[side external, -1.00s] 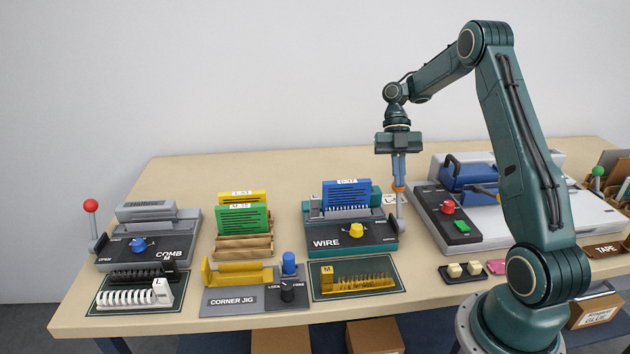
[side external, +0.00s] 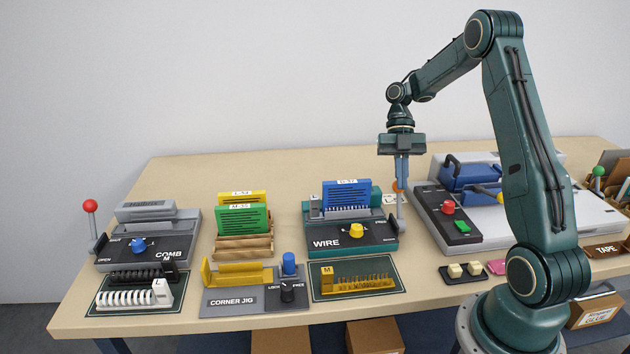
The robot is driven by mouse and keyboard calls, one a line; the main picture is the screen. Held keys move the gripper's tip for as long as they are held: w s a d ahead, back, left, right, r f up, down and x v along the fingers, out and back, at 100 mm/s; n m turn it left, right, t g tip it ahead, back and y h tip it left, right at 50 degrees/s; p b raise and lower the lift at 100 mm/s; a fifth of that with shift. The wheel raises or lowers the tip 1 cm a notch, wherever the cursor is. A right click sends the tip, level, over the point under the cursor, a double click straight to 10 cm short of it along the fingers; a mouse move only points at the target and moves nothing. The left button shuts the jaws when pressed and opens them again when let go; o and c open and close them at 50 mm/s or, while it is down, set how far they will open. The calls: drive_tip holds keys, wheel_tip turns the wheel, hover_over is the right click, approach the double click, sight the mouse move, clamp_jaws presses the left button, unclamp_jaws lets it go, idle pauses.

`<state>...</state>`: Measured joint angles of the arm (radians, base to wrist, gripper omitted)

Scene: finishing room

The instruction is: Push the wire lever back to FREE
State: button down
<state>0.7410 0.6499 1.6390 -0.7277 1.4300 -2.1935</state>
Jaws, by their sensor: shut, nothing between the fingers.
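The teal wire machine (side external: 325,243), marked WIRE, stands mid-table with a yellow knob (side external: 356,230) on its dark front panel. Its wire lever is at the right side, with an orange ball (side external: 396,186) on a grey post that looks close to upright. My gripper (side external: 403,184) is shut and empty, fingers pointing down at the lever's upper end. The fingers partly cover the orange ball, which shows at their left. I cannot tell whether they touch it. A blue punched stack (side external: 346,196) stands in the machine.
The grey comb machine (side external: 177,222) with a red-ball lever (side external: 90,206) is far left. The blue-and-grey binder with a black control panel (side external: 446,215) stands close to the lever's right. The corner jig (side external: 239,299) is in front.

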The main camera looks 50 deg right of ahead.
drive_tip(key=s+a+f+t+h, duration=0.2)
drive_tip(key=s+a+t+h, duration=0.2)
drive_tip(key=s+a, duration=0.55)
wheel_tip(320, 180, up, 10)
drive_tip(key=s+a+r+m+t+h, duration=0.1)
drive_tip(key=a+m, duration=0.4)
drive_tip(key=m, duration=0.5)
drive_tip(key=s+a+r+m+t, duration=0.1)
drive_tip(key=a+r+m+t, duration=0.3)
drive_tip(key=m, duration=0.6)
drive_tip(key=shift+s+a+r+h, duration=0.4)
drive_tip(key=shift+a+r, duration=0.1)
idle(2.3)
